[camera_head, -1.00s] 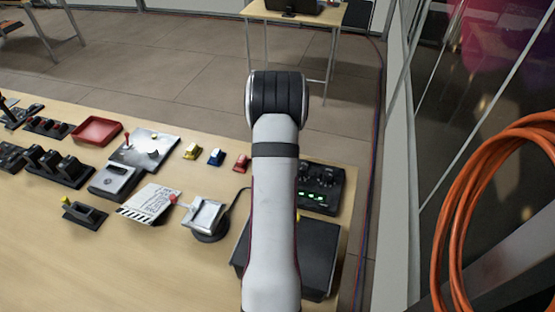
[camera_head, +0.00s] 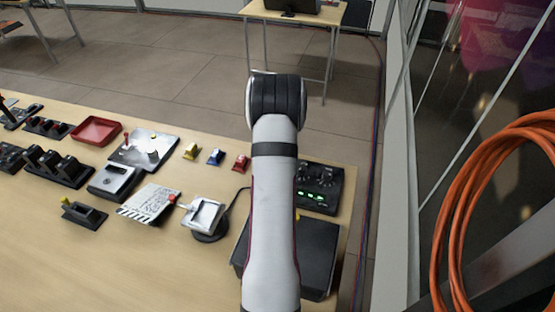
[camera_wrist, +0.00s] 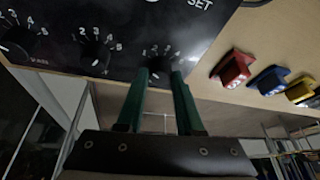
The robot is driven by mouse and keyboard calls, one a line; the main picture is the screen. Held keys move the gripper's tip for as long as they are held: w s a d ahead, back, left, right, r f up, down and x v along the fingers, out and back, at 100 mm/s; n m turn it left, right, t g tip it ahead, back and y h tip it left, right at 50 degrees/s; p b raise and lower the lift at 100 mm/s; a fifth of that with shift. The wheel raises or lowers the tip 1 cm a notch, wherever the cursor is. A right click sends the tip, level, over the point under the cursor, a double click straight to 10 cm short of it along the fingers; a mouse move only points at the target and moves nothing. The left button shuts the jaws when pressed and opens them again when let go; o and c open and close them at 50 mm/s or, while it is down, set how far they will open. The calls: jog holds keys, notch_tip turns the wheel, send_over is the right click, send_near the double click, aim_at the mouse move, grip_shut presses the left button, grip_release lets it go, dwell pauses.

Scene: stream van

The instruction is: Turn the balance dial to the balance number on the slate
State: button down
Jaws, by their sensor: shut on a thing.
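A black control panel (camera_wrist: 110,20) with a row of dials, each ringed by white numbers, fills the upper wrist view. My gripper (camera_wrist: 159,74) has two green fingers shut around the rightmost dial (camera_wrist: 157,68) of the row. Its pointer and label are mostly hidden, so I cannot tell its setting or whether it is marked balance. In the head view the panel (camera_head: 325,188) is partly behind my arm and shows green lit digits. The slate (camera_head: 148,204), a white clapperboard, lies on the table; its writing is too small to read.
The middle dial (camera_wrist: 95,55) and left dial (camera_wrist: 18,42) sit beside the held one. Red (camera_wrist: 232,68), blue (camera_wrist: 269,80) and yellow (camera_wrist: 301,91) blocks lie near the panel. A black box (camera_head: 318,258) stands in front of it. The table's near left is clear.

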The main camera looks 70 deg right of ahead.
jog(key=m+g, duration=0.1)
jog(key=m, duration=0.2)
jog(key=m+g, duration=0.1)
jog(key=m, duration=0.1)
jog(key=shift+w+a+m, duration=0.1)
jog(key=shift+w+m, duration=0.1)
jog(key=shift+m, duration=0.2)
jog(key=m+g, duration=0.1)
jog(key=m, duration=0.1)
jog(key=m+g, duration=0.1)
jog(key=m, duration=0.2)
jog(key=shift+w+m+y, duration=0.15)
jog(key=shift+m+y, duration=0.15)
jog(key=shift+y, duration=0.1)
jog(key=shift+m+g, duration=0.3)
jog(key=c, duration=0.5)
grip_release()
jog(key=shift+c, duration=0.2)
